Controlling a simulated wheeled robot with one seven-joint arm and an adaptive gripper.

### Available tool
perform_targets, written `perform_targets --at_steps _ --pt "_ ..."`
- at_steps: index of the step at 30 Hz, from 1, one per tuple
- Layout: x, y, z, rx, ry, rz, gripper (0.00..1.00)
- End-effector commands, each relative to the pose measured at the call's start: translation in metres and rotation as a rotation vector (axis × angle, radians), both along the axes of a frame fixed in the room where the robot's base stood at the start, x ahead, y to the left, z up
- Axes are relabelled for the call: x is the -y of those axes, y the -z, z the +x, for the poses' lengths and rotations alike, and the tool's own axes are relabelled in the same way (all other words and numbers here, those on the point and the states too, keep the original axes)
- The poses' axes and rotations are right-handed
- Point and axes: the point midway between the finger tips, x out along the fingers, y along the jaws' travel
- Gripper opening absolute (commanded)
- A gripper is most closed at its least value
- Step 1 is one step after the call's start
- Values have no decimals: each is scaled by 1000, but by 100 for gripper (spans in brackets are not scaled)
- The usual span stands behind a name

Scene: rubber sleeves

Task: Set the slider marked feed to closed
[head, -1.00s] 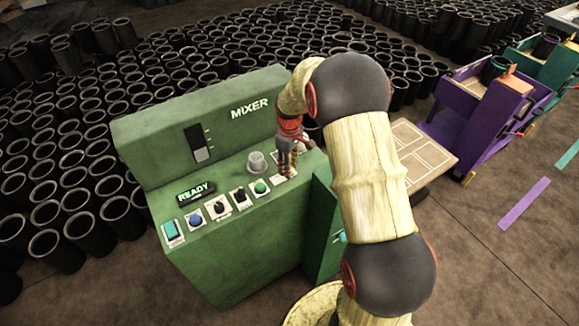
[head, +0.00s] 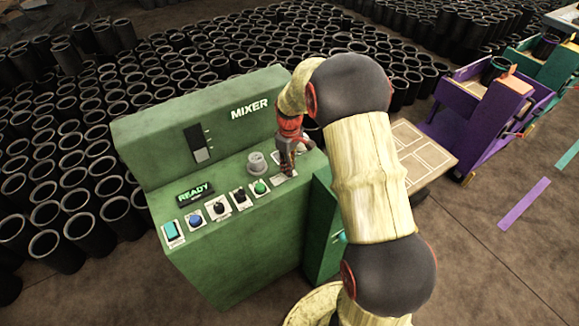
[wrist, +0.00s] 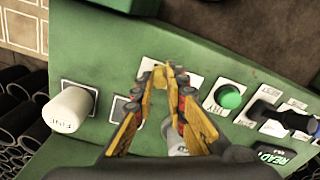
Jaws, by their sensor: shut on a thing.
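The green mixer console (head: 235,235) carries a row of controls on its sloping top. My gripper (head: 288,172) reaches down to the right end of that row. In the wrist view, my gripper (wrist: 170,70) has its yellow fingers converging at the tips over a pale label plate (wrist: 148,68). It is shut on a small control there, mostly hidden by the fingertips. I cannot read the word feed on any label. A separate slot with a grey block (head: 200,155) and tick marks is on the console's upright face.
A pale round knob (head: 257,162) stands close to my gripper, and a white cylindrical knob (wrist: 68,110) is at left in the wrist view. A green button (wrist: 229,97) and black knob (wrist: 265,112) lie to the right. Black sleeves (head: 60,180) crowd behind and left.

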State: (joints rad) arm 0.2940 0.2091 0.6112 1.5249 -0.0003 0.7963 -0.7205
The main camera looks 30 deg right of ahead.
Motion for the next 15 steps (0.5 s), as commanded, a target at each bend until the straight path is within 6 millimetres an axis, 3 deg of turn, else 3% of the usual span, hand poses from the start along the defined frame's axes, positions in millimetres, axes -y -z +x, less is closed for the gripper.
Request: perform_targets --at_steps 11,15 --pt "0 0 0 0 0 0 0" --pt "-12 0 0 0 -3 0 0"
